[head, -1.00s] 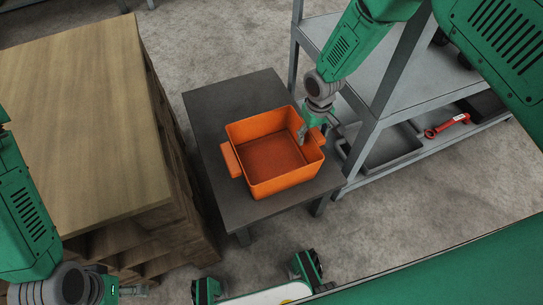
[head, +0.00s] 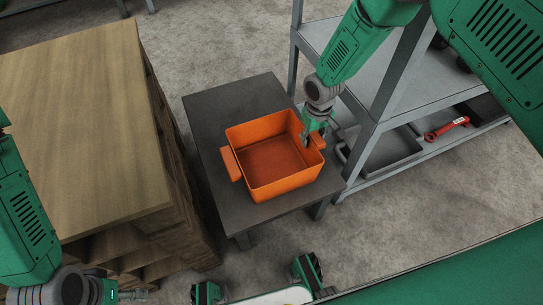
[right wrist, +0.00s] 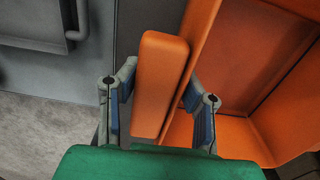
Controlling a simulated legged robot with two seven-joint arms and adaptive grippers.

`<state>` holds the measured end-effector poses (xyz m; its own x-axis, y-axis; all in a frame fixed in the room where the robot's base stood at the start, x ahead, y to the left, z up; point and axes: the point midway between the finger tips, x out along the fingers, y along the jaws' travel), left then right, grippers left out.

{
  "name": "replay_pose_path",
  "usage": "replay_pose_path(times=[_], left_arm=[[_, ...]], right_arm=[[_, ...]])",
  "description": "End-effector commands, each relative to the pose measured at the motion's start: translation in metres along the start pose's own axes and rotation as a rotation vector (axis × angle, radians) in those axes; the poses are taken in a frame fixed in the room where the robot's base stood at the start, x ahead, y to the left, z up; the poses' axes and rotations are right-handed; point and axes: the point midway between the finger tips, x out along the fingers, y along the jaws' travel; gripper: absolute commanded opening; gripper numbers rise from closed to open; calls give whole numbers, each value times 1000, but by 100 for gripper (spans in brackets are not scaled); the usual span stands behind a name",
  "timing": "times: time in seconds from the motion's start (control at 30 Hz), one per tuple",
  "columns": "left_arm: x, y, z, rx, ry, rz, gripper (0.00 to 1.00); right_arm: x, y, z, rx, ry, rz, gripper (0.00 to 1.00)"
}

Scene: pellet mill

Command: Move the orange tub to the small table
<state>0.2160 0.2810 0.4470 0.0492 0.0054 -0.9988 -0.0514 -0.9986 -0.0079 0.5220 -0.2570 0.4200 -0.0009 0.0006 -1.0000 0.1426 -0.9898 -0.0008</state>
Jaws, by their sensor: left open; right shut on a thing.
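The orange tub (head: 273,190) is open-topped and empty, with a block handle on each side. It stands upright on the small dark table (head: 224,101), apparently resting on its top. My right gripper (head: 309,138) is at the tub's right side. In the right wrist view its two fingers (right wrist: 160,88) lie on either side of the tub's orange handle (right wrist: 160,75), one finger inside the tub's wall. My left gripper (head: 130,295) is open and empty at the lower left, low beside the wooden unit and away from the tub.
A wooden-topped unit (head: 80,110) stands left of the small table. A grey metal shelf (head: 378,122) stands close on the right, with a grey tray and a red tool (head: 446,128) on its lower level. Bare concrete floor lies in front.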

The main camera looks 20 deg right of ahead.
Motion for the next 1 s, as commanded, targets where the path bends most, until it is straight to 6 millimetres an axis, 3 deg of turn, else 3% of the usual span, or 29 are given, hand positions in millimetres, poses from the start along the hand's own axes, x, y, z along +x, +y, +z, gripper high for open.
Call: replay_pose_path(times=[1.0], left_arm=[[-41,0,-2,0,0,0,72]], right_arm=[[-49,0,0,0,0,1,0]])
